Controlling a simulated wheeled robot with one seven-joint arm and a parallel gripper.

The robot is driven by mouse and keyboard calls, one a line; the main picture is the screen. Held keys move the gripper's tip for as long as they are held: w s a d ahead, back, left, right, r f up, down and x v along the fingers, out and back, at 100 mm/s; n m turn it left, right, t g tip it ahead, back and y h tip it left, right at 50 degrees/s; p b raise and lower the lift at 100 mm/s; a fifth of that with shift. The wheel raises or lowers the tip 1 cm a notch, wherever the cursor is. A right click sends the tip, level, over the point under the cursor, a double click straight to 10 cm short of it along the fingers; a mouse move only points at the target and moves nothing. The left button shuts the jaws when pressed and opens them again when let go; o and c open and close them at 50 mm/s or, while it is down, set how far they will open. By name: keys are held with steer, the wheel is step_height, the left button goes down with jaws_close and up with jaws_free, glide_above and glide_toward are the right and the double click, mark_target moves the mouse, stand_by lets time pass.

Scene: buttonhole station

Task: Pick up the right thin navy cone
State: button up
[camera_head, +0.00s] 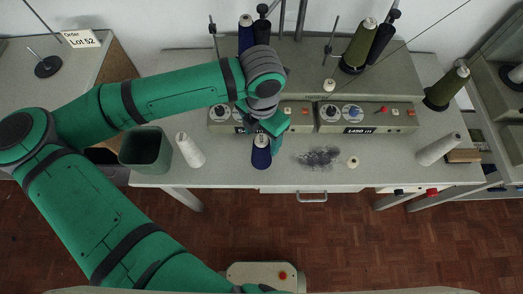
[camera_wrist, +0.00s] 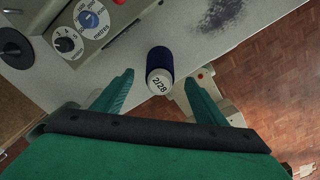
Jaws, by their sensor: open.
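A thin navy cone (camera_head: 261,157) stands near the front edge of the grey table, just below my gripper. In the wrist view the same navy cone (camera_wrist: 159,58) shows its pale end marked 2/28, lying between the lines of my two fingers. My gripper (camera_wrist: 159,80) is open, with a visible gap on each side of the cone; how deep the cone reaches between the fingers I cannot tell. In the head view my gripper (camera_head: 269,132) partly hides the cone's top. Another navy cone (camera_head: 246,30) stands at the back, partly behind my arm.
Control boxes with dials (camera_head: 367,116) stand behind the cone. A white cone (camera_head: 190,150) and a green bin (camera_head: 146,150) are to the left. A dark fuzzy patch (camera_head: 318,157) and a small cream spool (camera_head: 352,162) lie to the right. Olive cones (camera_head: 359,45) stand farther back.

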steer(key=shift+f, duration=3.4)
steer(key=shift+a, duration=0.1)
steer(key=c, duration=1.1)
steer(key=shift+c, duration=0.2)
steer(key=shift+r, duration=0.2)
